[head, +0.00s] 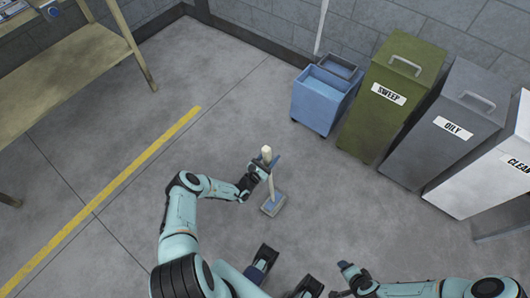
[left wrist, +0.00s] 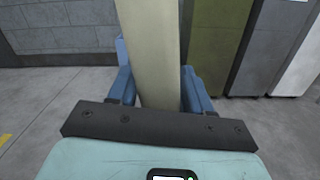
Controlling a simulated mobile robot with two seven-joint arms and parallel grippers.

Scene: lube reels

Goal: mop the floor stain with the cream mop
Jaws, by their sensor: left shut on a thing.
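The cream mop (head: 267,153) stands nearly upright on the grey floor, with its flat grey-blue head (head: 273,204) down at floor level. My left gripper (head: 264,167) is shut around the upper part of its handle. In the left wrist view the cream handle (left wrist: 152,50) rises between the two blue fingers (left wrist: 153,88). My right gripper (head: 346,270) is low in the head view, apart from the mop; its opening cannot be made out. No stain can be picked out on the visible floor.
A blue mop bucket (head: 318,100) stands by the back wall. Right of it are the green SWEEP bin (head: 385,115), grey OILY bin (head: 440,135) and white CLEAN bin (head: 490,175). A workbench (head: 70,65) is upper left. A yellow line (head: 110,195) crosses open floor at left.

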